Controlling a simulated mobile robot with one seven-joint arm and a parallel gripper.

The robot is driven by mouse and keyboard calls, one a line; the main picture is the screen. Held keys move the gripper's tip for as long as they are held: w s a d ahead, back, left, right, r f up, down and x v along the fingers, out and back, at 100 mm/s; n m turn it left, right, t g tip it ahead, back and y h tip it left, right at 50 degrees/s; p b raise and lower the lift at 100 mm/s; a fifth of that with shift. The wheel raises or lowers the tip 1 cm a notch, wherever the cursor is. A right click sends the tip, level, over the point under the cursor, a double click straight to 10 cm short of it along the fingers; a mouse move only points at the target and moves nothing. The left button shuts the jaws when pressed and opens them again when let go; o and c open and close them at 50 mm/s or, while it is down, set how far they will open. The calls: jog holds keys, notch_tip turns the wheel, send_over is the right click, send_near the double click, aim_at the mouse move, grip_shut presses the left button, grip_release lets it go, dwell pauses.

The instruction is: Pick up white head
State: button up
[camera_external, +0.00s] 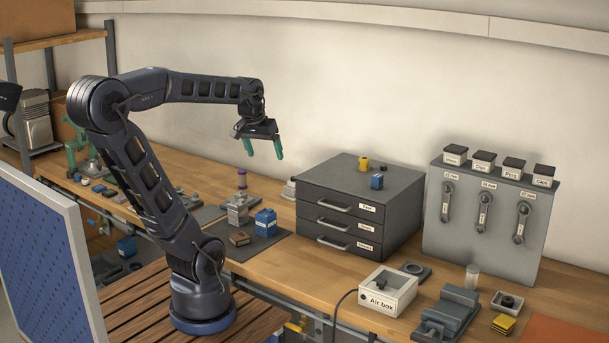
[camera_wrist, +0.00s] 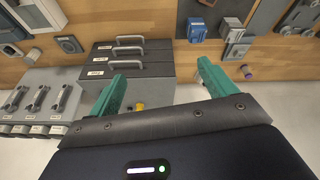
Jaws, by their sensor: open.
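My gripper (camera_external: 265,155) is open and empty, with green fingers pointing down, high above the workbench and to the left of the drawer cabinet. In the wrist view the gripper (camera_wrist: 161,72) shows its two fingers spread apart with nothing between them. I cannot surely identify a white head. A small pale, stacked-looking piece (camera_external: 289,189) stands on the bench at the left side of the drawer cabinet, partly hidden by it. It is below and slightly right of my gripper.
The grey drawer cabinet (camera_external: 360,200) bears a yellow and a blue part. A dark mat with a metal fixture (camera_external: 238,208) and blue box (camera_external: 265,222) lies left of it. The white Air box (camera_external: 388,290) and a vise (camera_external: 447,313) stand right. A grey panel (camera_external: 485,215) holds tools.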

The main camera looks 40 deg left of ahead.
jog(key=w+a+r+n+g, duration=0.1)
jog(key=w+a+n, duration=0.1)
jog(key=w, duration=0.5)
jog(key=w+a+r+n, duration=0.1)
jog(key=w+a+n, duration=0.15)
jog(key=w, duration=0.55)
jog(key=n+g, duration=0.3)
jog(key=n, duration=0.6)
send_over(294, 182)
jog(key=w+a, duration=0.1)
jog(key=a, duration=0.1)
jog(key=f, duration=2.4)
jog(key=shift+w+d, duration=0.2)
jog(key=shift+d, duration=0.05)
jog(key=shift+w+a+f+n, duration=0.2)
jog(key=shift+a+f+n, duration=0.05)
jog(key=shift+f, duration=0.2)
notch_tip(294, 182, down, 5)
jog(key=shift+d, duration=0.1)
jog(key=shift+s+d+f, duration=0.1)
jog(key=shift+d+f, duration=0.1)
jog(key=shift+f, duration=1.2)
jog(key=shift+s+d+f, duration=0.1)
jog(key=shift+d+f, duration=0.1)
jog(key=shift+f, duration=1.15)
jog(key=shift+c, duration=0.2)
